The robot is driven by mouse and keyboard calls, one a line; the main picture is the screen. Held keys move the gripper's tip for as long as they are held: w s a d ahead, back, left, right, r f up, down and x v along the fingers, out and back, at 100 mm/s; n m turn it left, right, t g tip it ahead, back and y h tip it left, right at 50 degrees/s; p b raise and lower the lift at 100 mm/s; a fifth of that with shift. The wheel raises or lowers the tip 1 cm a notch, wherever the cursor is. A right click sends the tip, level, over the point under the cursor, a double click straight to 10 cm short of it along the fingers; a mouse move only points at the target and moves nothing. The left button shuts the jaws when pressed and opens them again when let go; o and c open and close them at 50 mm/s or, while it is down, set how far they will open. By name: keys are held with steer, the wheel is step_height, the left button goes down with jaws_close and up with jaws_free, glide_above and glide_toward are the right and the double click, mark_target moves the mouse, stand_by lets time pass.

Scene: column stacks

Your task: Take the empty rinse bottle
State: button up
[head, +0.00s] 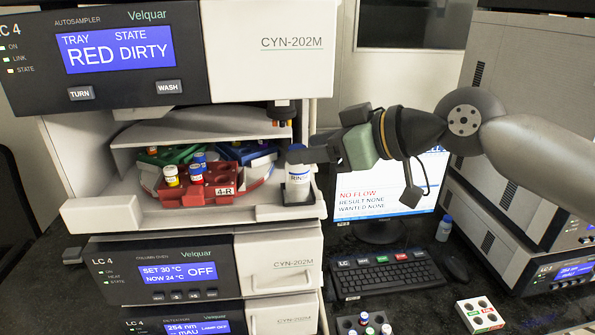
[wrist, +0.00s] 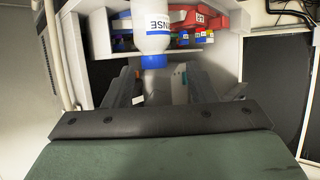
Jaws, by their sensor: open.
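The rinse bottle (head: 298,182) is white with a blue band and a label reading RINS-. It stands upright at the right end of the autosampler's white shelf (head: 250,214). Its contents cannot be made out. My gripper (head: 316,154) is open beside the bottle's top, coming from the right, and its tips hide part of the cap area. In the wrist view the bottle (wrist: 153,30) appears upside down, with its blue cap (wrist: 154,62) between or just beyond the open fingers (wrist: 158,84). I see no grip on it.
A red rack (head: 210,192) marked 4-R holds several vials, with green and blue racks behind it. The autosampler housing (head: 265,88) overhangs the shelf. A monitor (head: 385,195) reading NO FLOW and a keyboard (head: 390,275) stand to the right. A small bottle (head: 444,230) stands beyond the keyboard.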

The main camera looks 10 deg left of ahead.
steer(key=shift+w+d+f+p+x, duration=0.15)
steer(key=shift+p+x, duration=0.25)
steer(key=shift+x, duration=1.15)
steer(key=shift+w+d+f+p+x, duration=0.15)
steer(key=shift+p+x, duration=0.2)
steer(key=shift+x, duration=1.15)
steer(key=c, duration=0.9)
